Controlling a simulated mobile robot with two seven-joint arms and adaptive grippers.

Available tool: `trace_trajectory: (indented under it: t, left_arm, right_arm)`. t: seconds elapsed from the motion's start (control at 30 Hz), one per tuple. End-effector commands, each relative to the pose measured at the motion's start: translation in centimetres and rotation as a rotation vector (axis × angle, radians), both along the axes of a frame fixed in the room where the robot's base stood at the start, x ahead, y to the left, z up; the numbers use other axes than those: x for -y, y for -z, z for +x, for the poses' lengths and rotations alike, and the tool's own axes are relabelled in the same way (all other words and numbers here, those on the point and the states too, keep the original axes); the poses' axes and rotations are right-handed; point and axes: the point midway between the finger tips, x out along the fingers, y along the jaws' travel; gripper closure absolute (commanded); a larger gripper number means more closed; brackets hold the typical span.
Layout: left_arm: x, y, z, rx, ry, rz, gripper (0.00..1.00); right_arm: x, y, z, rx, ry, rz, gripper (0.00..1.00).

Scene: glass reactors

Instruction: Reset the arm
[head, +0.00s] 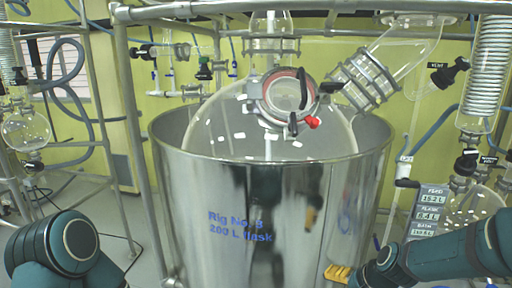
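My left arm (62,246) comes in at the bottom left. Only a rounded dark teal joint and link show, and its gripper is out of the frame. My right arm (440,255) reaches in from the right edge toward the lower front of the steel vessel (230,190). Its far end lies at the bottom edge, close to the vessel wall. A small yellow ridged piece (338,273) shows beside that end. I cannot tell whether it belongs to my gripper or to the vessel, or whether the fingers are open.
A large glass flask (240,112) sits in the vessel, with a clamped port and red knob (312,123). A metal frame post (138,130) stands left of it. Glassware hangs at left (26,130).

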Motion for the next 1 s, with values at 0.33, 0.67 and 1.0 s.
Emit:
trace_trajectory:
  t: [0.33,0.67,1.0]
  left_arm:
    - [0.2,2.6,-0.2,-0.006,0.004,0.002,1.0]
    - [0.2,3.2,-0.2,-0.007,0.006,0.003,1.0]
    - [0.2,3.2,-0.3,-0.007,0.006,0.003,1.0]
  right_arm:
    - [-9.2,19.1,-9.7,-0.028,-0.431,-0.132,0.0]
    - [-12.5,23.4,-15.0,0.003,-0.604,-0.144,0.0]
    - [-12.4,23.3,-14.9,0.005,-0.604,-0.145,0.0]
